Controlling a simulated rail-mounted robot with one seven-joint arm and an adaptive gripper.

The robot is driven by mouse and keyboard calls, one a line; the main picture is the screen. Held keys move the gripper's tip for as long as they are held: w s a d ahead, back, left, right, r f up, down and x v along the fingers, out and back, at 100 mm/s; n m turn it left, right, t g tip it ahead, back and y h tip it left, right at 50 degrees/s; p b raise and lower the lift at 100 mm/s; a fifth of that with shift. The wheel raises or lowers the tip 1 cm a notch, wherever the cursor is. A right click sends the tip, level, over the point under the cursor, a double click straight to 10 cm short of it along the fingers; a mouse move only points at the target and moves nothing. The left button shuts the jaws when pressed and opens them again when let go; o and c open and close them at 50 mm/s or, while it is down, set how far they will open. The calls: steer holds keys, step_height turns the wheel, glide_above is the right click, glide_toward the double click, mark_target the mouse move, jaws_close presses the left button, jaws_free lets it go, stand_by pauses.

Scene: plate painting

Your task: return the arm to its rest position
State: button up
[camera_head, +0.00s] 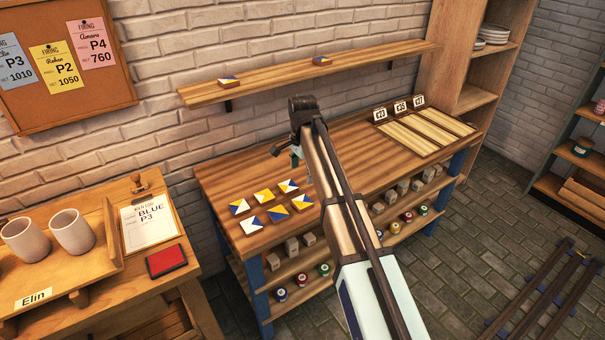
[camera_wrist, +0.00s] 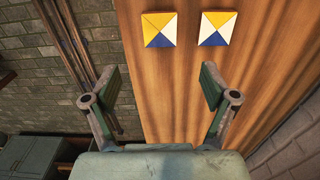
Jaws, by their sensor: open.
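My gripper (camera_head: 297,155) is over the wooden workbench (camera_head: 225,185), near its back edge, with my arm reaching up from the lower right. In the wrist view my gripper (camera_wrist: 160,72) is open, with nothing between its fingers. Several square painted tiles in blue, yellow and white (camera_head: 270,196) lie in two rows on the bench, left of my arm. Two tiles (camera_wrist: 160,29) show beyond the fingertips in the wrist view, apart from them. My arm hides part of the bench.
A wall shelf (camera_head: 270,80) with two painted tiles runs behind the bench. Wooden slats (camera_head: 425,134) and label cards (camera_head: 400,107) are at the bench's right. A side table (camera_head: 100,285) with cups stands left. Floor rails (camera_head: 540,295) lie at lower right.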

steer(key=s+d+f+n+g+p, duration=0.1)
steer(key=s+d+f+n, duration=0.1)
steer(key=s+d+f, duration=0.7)
steer(key=s+d+f+n+g+p, duration=0.1)
steer(key=s+d+f+n, duration=0.1)
steer(key=s+f, duration=0.75)
steer(key=s+d+f+n+g+p, duration=0.15)
steer(key=s+d+f, duration=0.45)
steer(key=f, duration=0.8)
steer(key=s+d+f+n+g+b, duration=0.1)
steer(key=s+f, duration=0.3)
steer(key=s, duration=0.6)
steer(key=s+d+f+n+g+b, duration=0.1)
steer(key=s+f, duration=0.4)
steer(key=s, duration=0.5)
steer(key=s+d+f+n+g+b, duration=0.1)
steer(key=s+d+f+n, duration=0.2)
steer(key=s, duration=0.7)
step_height(320, 180, down, 2)
steer(key=shift+f, duration=0.1)
steer(key=shift+s+d, duration=0.1)
